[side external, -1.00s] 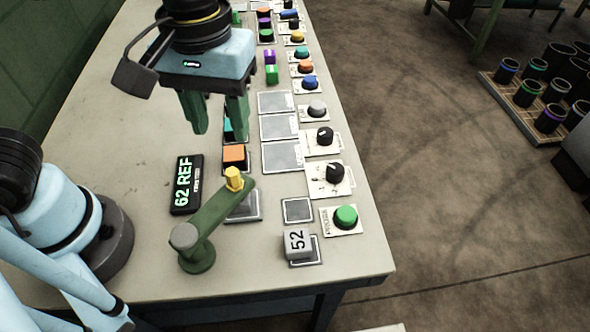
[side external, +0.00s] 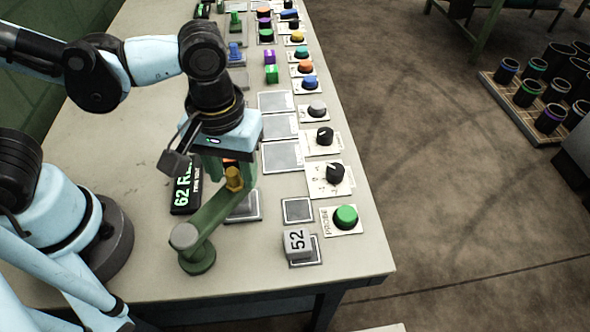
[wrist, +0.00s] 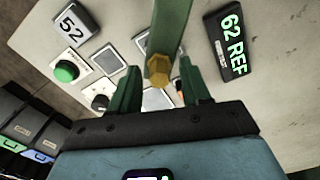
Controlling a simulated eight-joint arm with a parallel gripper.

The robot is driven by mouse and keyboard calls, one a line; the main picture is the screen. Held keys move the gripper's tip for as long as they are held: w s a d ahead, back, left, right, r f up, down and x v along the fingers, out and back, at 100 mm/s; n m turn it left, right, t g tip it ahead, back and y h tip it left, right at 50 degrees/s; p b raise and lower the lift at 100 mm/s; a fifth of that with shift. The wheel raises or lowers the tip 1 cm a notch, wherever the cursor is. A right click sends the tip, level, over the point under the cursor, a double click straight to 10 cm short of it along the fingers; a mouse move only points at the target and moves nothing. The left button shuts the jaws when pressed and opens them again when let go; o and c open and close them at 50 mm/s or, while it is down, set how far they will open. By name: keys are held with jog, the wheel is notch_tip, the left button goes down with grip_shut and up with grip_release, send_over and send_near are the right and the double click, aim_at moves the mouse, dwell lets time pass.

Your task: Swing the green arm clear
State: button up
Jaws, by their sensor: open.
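The green arm (side external: 218,212) stands on a round post at the near part of the bench and reaches toward the far right, over a grey pad (side external: 243,207). Its free end carries a yellow hexagonal knob (side external: 234,178). My gripper (side external: 226,182) points down over that end, its green fingers open. In the wrist view the knob (wrist: 158,70) appears between the two fingers, with a gap on each side; the green arm (wrist: 167,28) runs away from it toward the top. I cannot tell whether the fingertips are level with the knob. My gripper partly hides the orange block behind.
A "62 REF" display (side external: 183,188) lies left of the knob. A grey cube marked 52 (side external: 297,242) sits on a pad at the near right, beside a green button (side external: 346,216). Dials and empty pads (side external: 282,157) line the right edge.

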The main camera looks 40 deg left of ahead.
jog(key=shift+c, duration=0.4)
grip_shut()
jog(key=shift+d, duration=0.15)
jog(key=shift+d+m, duration=1.1)
jog(key=shift+m, duration=0.1)
jog(key=s+d+m, duration=0.6)
jog(key=d+m, duration=0.2)
jog(key=m, duration=0.3)
jog(key=shift+s+d+m, duration=0.25)
jog(key=shift+s+m, duration=0.05)
jog(key=shift+s, duration=0.15)
